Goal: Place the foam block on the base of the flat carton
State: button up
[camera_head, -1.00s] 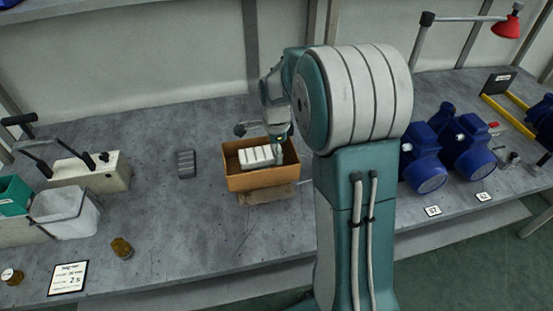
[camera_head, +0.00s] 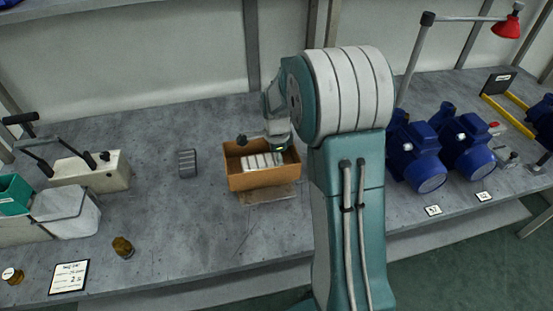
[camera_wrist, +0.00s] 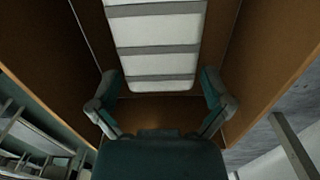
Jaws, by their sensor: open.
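The flat carton (camera_head: 262,182) is an open brown box on the bench, left of my arm in the head view. Its brown inner wall (camera_wrist: 255,60) shows in the wrist view. The foam block (camera_head: 262,160), pale with grey bands, lies low inside it; it fills the top middle of the wrist view (camera_wrist: 155,65). My gripper (camera_head: 277,151) is at the right part of the carton, over the block. In the wrist view my gripper (camera_wrist: 160,88) is open, with one finger on each side of the block's near end. The block's underside and contact with the base are hidden.
A dark grey ribbed block (camera_head: 187,162) lies on the bench left of the carton. Blue pumps (camera_head: 418,160) stand right of my arm.

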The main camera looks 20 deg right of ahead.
notch_tip(320, 180, up, 12)
dwell(0.6)
jog(key=shift+r, duration=0.1)
dwell(0.4)
